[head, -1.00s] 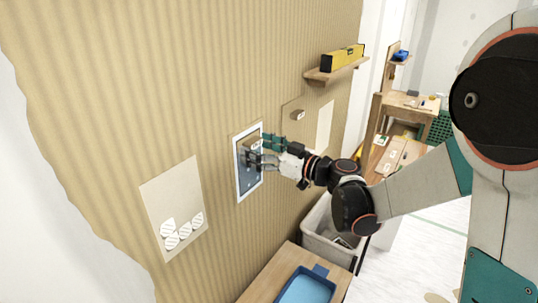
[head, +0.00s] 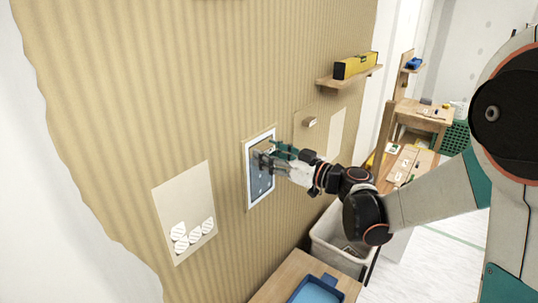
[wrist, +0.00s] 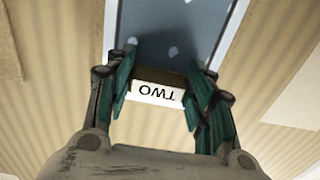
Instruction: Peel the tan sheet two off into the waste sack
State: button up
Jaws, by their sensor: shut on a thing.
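My gripper (head: 264,158) is at the wall, over a blue-grey panel (head: 261,186) with a white border and pale spots. In the wrist view its green fingers (wrist: 158,92) are shut on a small brown block with a white label reading TWO (wrist: 156,93), upside down. The panel looks flat on the wall; whether a sheet is lifting there I cannot tell. An open pale grey container (head: 322,240), perhaps the waste sack, stands low beneath my arm.
A pale tan sheet with several white discs (head: 183,208) is on the wall at left. Another tan sheet with a small tab (head: 310,122) is at right, below a shelf holding a yellow level (head: 356,66). A blue tray (head: 316,291) lies on a wooden bench.

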jog(key=shift+v, duration=0.8)
jog(key=shift+v, duration=0.9)
jog(key=shift+s+d, duration=0.2)
jog(key=shift+d, duration=0.05)
jog(key=shift+s+d, duration=0.2)
jog(key=shift+d, duration=0.1)
jog(key=v, duration=0.7)
jog(key=shift+w, duration=0.1)
dwell(0.6)
jog(key=w+d+f+m+t+h, duration=0.7)
jog(key=w+h, duration=0.5)
jog(key=h, duration=0.2)
jog(key=d+f+m, duration=0.1)
jog(key=d+m, duration=0.1)
jog(key=m, duration=0.1)
jog(key=shift+d, duration=0.35)
